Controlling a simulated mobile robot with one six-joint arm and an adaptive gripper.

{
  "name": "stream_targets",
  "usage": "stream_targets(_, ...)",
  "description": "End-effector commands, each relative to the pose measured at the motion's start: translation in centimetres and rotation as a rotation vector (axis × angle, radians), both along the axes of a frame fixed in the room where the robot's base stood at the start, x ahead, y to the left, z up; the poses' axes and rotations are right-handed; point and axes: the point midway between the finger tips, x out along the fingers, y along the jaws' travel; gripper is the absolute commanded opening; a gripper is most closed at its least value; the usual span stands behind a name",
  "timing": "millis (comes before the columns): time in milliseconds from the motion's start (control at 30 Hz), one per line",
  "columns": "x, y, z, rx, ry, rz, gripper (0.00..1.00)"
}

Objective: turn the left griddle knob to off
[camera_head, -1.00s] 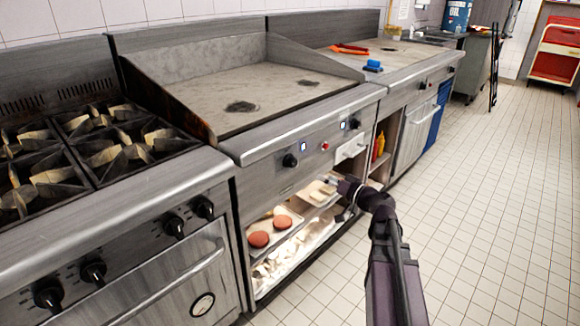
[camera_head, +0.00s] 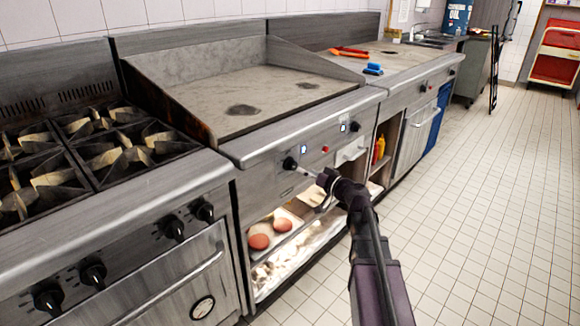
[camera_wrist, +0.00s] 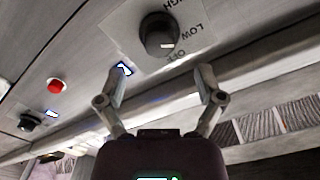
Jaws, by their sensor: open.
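The left griddle knob (camera_head: 290,163) is a round black knob on the griddle's steel front panel. In the wrist view the knob (camera_wrist: 158,34) is large at the top centre, on a plate lettered HIGH, LOW and OFF. A pale mark shows on its side facing the lettering; its exact setting is hard to tell. My gripper (camera_head: 313,175) is just right of and below this knob. In the wrist view my gripper (camera_wrist: 160,78) has its two fingers spread and empty, with the tips apart from the knob.
A red button (camera_head: 325,149) and two small lit displays lie between this knob and the right griddle knob (camera_head: 355,126). The griddle front edge (camera_head: 300,128) overhangs the panel. Below is an open shelf with trays and round patties (camera_head: 259,242). The tiled floor (camera_head: 470,220) to the right is clear.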

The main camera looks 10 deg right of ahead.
Motion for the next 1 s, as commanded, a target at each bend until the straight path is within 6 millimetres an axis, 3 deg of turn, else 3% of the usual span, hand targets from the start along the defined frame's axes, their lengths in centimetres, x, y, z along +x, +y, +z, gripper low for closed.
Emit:
stream_targets(100, 1.8, 1.1, 0.0, 0.0, 0.0, 0.001, 0.86)
stream_targets(400, 4.3, 3.0, 0.0, 0.0, 0.0, 0.0, 0.86)
stream_targets(867, 4.8, 3.5, 0.0, 0.0, 0.0, -0.001, 0.86)
stream_targets(1000, 4.8, 3.5, 0.0, 0.0, 0.0, -0.001, 0.48)
